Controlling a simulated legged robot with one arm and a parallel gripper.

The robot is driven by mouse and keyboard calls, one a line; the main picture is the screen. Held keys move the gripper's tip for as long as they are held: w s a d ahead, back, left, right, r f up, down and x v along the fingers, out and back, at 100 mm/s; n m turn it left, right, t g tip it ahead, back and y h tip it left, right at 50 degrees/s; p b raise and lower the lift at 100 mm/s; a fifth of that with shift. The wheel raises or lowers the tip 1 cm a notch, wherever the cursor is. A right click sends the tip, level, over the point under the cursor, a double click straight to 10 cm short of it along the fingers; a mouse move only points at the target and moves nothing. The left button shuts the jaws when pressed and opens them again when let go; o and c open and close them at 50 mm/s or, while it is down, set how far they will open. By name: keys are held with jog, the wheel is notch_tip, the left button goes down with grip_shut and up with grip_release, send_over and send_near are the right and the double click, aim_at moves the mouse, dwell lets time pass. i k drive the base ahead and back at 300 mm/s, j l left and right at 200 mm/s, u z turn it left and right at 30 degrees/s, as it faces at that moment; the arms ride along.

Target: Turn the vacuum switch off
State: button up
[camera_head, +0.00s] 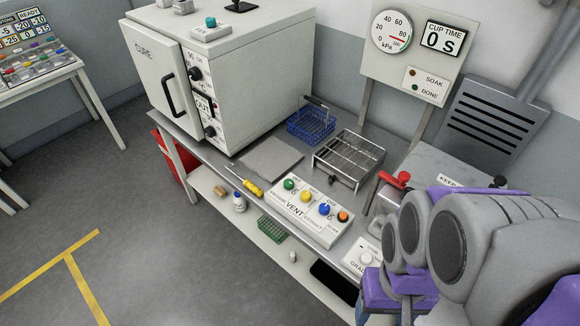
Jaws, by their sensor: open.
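A white control panel (304,228) lies on the bench, lettered VENT with smaller words on either side, the left one looking like VACUUM. On it are a green knob or lamp (289,184), a yellow knob (306,196), a blue knob (325,209) and an orange one (343,216). The small lettering is too blurred to tell their settings. A round kPa gauge (397,32) stands on a board behind. My gripper (386,312) is open at the lower right, apart from the panel and to its right; its fingertips run near the bottom edge.
A white CURE oven (225,60) stands at the left of the bench. A blue basket (311,122), a wire rack (348,158), a flat grey plate (271,158) and a yellow-handled screwdriver (248,186) lie around the panel. A red-handled clamp (394,180) stands right of it.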

aim_at(288, 184)
jog(key=i+j, duration=0.15)
jog(key=j, duration=0.2)
jog(key=i+j, duration=0.2)
jog(key=j, duration=0.15)
jog(key=i+j, duration=0.15)
jog(key=j, duration=0.2)
jog(key=i+z, duration=0.05)
